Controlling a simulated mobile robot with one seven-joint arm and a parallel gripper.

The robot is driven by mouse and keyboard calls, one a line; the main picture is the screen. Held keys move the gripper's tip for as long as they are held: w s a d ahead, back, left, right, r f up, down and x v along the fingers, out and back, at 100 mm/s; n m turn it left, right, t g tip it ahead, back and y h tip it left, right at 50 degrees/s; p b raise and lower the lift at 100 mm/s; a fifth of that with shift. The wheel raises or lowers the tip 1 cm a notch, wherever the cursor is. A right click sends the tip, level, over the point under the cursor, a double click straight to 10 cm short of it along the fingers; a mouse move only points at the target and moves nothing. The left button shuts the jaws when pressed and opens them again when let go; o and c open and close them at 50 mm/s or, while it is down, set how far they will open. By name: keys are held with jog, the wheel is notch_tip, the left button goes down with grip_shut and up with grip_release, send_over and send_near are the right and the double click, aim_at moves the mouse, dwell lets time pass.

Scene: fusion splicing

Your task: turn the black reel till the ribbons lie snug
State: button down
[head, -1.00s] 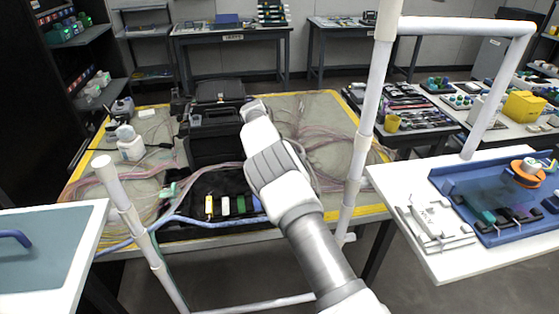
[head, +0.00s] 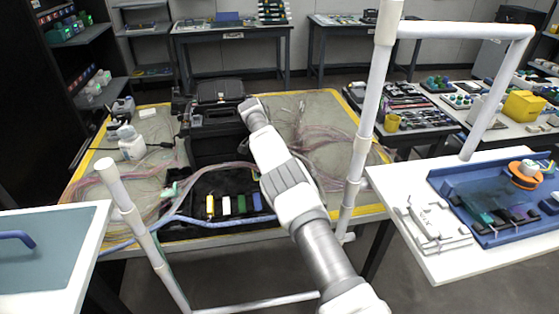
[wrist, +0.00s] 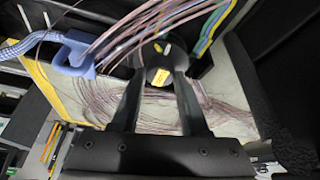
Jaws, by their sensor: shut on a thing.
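In the wrist view, the black reel (wrist: 153,52) is a dark round part with pale and yellow marks on its face. My gripper (wrist: 160,74) has one finger on each side of it and is shut on it. Pinkish ribbons (wrist: 125,32) run past the reel, beside green, yellow and blue strands. More ribbon strands (wrist: 120,108) lie in loose curves on the mat behind the fingers. In the head view, ribbons (head: 325,135) spread over the table right of the black case (head: 212,140). My arm hides the reel and fingertips there.
A blue clamp-like part (wrist: 75,55) on a braided cable sits left of the reel. A black tray (head: 228,190) with coloured blocks lies at the table's front. A white bottle (head: 130,145) stands at left. A white pipe frame (head: 365,130) rises close to my arm.

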jog(key=shift+s+f, duration=0.1)
dwell(0.7)
jog(key=shift+c, duration=2.1)
grip_release()
jog(key=shift+a+r, duration=0.15)
jog(key=shift+r, duration=0.45)
jog(key=p+v, duration=0.8)
jog(key=v, duration=0.8)
jog(key=shift+r, duration=0.15)
jog(key=shift+a, duration=0.1)
